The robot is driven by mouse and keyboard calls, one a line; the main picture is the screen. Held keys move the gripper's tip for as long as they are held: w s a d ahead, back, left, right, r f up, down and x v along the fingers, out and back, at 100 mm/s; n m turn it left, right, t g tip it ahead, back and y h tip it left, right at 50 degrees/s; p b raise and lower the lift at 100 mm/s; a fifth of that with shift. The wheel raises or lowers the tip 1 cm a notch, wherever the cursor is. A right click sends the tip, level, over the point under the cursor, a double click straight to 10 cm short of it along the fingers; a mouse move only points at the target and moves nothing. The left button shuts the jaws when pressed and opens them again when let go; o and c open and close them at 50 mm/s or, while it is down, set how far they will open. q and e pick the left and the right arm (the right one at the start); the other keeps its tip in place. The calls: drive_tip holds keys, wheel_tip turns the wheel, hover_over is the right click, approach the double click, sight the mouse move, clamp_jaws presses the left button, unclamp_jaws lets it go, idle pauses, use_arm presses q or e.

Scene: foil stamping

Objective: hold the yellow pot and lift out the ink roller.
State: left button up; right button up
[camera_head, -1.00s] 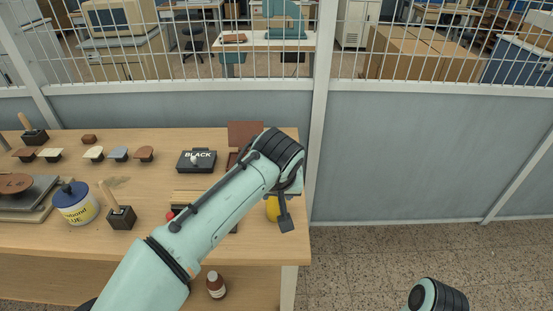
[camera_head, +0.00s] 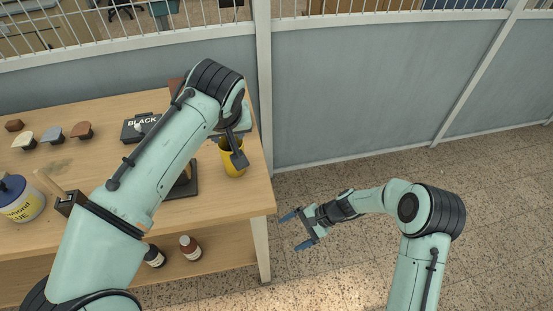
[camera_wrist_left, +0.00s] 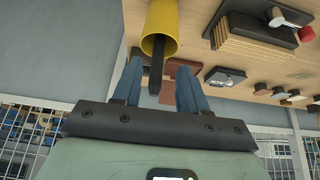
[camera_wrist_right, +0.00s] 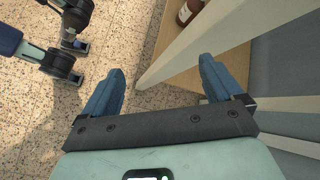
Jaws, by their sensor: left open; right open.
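The yellow pot (camera_head: 234,165) stands near the right edge of the wooden table, partly covered by my left arm. It also shows in the left wrist view (camera_wrist_left: 164,14), with its mouth toward the camera. A dark bar (camera_wrist_left: 157,68), seemingly the ink roller's handle, sticks out of the mouth; the rest of the roller is hidden. My left gripper (camera_wrist_left: 159,72) is open, its blue fingers on either side of the bar in view; I cannot tell whether they touch it. My right gripper (camera_head: 296,231) is open and empty over the floor, right of the table and apart from the pot.
A BLACK ink pad (camera_head: 142,127), stamps (camera_head: 81,130) and a blue-lidded tin (camera_head: 20,199) stand on the table (camera_head: 225,205). Bottles (camera_head: 189,246) stand on the lower shelf. A grey partition (camera_head: 360,90) runs behind. The floor at right is free.

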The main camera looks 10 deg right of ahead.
sight(227, 157)
drive_tip(key=w+a+r+m+t+y, duration=0.1)
drive_tip(key=w+r+y, duration=0.3)
drive_tip(key=r, duration=0.7)
drive_tip(key=w+r+m+t+y, duration=0.15)
drive_tip(key=w+r, duration=0.35)
drive_tip(key=r, duration=0.7)
drive_tip(key=w+a+m, duration=0.2)
drive_tip(key=a, duration=0.3)
drive_tip(key=w+a+m+t+y, duration=0.1)
drive_tip(key=w+a+m, duration=0.1)
drive_tip(key=a, duration=0.3)
drive_tip(key=w+a+m+t+y, duration=0.1)
drive_tip(key=w+a+m, duration=0.1)
drive_tip(key=a+m, duration=0.2)
drive_tip(key=shift+a+r+t, duration=0.2)
drive_tip(key=shift+a+t, duration=0.05)
drive_tip(key=shift+a, duration=0.2)
drive_tip(key=c, duration=1)
